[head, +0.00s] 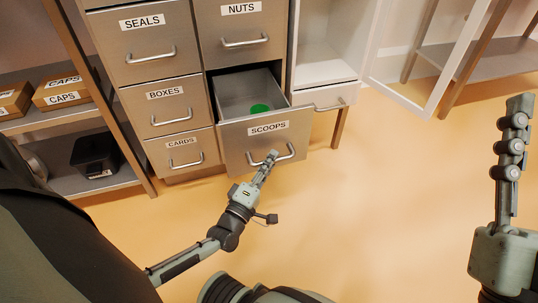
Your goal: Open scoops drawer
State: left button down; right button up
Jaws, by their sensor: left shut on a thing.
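The scoops drawer (232,139) is at the bottom right of the steel drawer cabinet. It is pulled out, and its inside shows from above with a green round thing (259,108) in it. The label SCOOPS is on its front.
Shut drawers marked SEALS (136,47), NUTS (239,30), BOXES (161,107) and CARDS (184,152) surround it. A white cabinet (325,60) with an open glazed door (417,100) stands to the right. Shelves with CAPS boxes (60,93) are at left. The floor in front is clear.

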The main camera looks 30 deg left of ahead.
dwell(0.3)
pick_arm(q)
jog(key=c, duration=1.5)
grip_release()
jog(key=shift+c, duration=0.2)
jog(key=s+f, duration=0.1)
jog(key=s, duration=0.6)
jog(key=shift+s+d, duration=0.25)
